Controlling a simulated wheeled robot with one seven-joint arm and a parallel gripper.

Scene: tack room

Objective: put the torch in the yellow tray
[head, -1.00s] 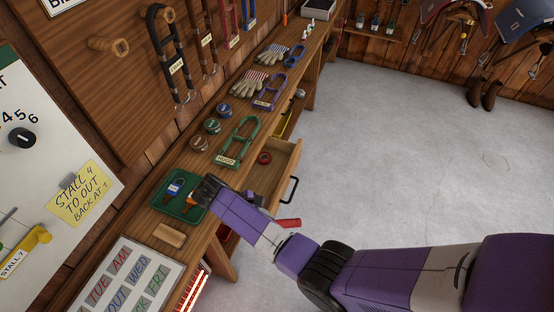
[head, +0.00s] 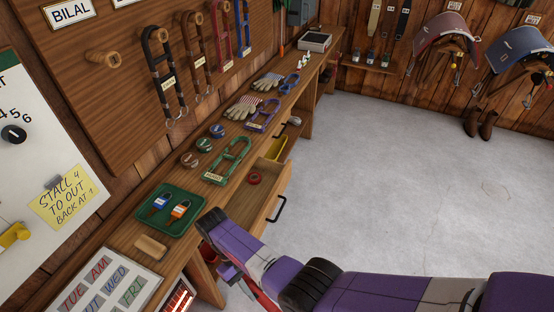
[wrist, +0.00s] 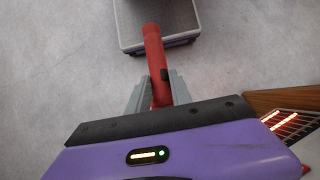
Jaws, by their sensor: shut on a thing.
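The torch (wrist: 153,45) is a red cylinder with a dark switch. In the wrist view my gripper (wrist: 159,84) is shut on it, grey fingers on either side, over the floor. In the head view my arm reaches down beside the bench; the gripper is mostly hidden by the arm, and a red part that looks like the torch (head: 265,299) shows at the bottom. A yellow container (head: 277,148), apparently the yellow tray, shows partly in the bench front beyond the open drawer, well away from my gripper.
A green tray (head: 156,233) on the bench holds a blue padlock (head: 160,203) and an orange padlock (head: 180,209). The open drawer (head: 262,199) juts out and holds a red round thing (head: 254,179). Tins, gloves and green and purple frames line the bench.

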